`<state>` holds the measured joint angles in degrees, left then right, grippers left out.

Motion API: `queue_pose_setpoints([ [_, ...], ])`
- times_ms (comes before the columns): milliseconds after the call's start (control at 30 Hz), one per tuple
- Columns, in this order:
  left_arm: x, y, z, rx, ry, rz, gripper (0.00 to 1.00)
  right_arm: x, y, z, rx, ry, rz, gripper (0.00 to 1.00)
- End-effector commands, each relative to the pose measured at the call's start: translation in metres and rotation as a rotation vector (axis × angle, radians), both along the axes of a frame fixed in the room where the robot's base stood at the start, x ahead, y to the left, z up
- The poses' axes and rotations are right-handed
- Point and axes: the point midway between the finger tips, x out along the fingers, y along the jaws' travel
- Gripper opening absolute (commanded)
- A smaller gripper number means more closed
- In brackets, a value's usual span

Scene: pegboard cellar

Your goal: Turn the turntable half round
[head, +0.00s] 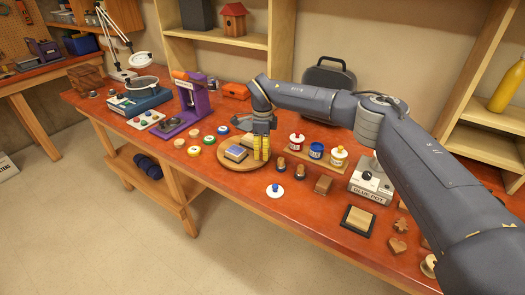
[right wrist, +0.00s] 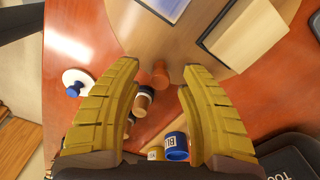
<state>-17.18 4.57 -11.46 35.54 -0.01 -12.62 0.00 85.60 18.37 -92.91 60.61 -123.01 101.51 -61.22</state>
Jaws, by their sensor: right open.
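The turntable (head: 240,167) is a round wooden disc on the red bench, carrying a grey-blue pad (head: 236,153) and a pale block. Its bare top also shows in the right wrist view (right wrist: 195,40). A short orange-brown peg (right wrist: 161,76) stands at the disc's near edge. My right gripper (head: 261,157) is over the disc's right side, its yellow fingers pointing down. In the right wrist view the open fingers (right wrist: 160,70) lie either side of the peg, with gaps; I cannot tell how deep it sits between them. My left gripper is not in view.
A white knob with a blue top (head: 275,191) and small dark bottles (head: 281,164) are close right of the disc. Paint jars (head: 316,151) stand on a wooden rack behind. Coloured discs (head: 194,151) lie left, near a purple press (head: 190,100). The front bench edge is clear.

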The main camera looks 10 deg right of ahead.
Motion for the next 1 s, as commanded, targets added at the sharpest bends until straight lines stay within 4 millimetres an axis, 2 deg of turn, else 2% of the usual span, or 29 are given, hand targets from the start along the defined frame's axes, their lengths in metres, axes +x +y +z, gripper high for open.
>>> queue_pose_setpoints([
  [333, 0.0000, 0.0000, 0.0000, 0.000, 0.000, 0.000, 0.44, 0.0003, 0.0001, -0.0011, 0.000, -0.001, 0.000, 0.43],
  [700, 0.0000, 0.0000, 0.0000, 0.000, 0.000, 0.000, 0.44, 0.0003, 0.0001, -0.0009, 0.000, -0.001, 0.000, 0.00],
  [1000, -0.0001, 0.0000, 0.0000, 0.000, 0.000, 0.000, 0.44, 0.0003, 0.0001, -0.0008, 0.000, -0.001, 0.000, 0.00],
])
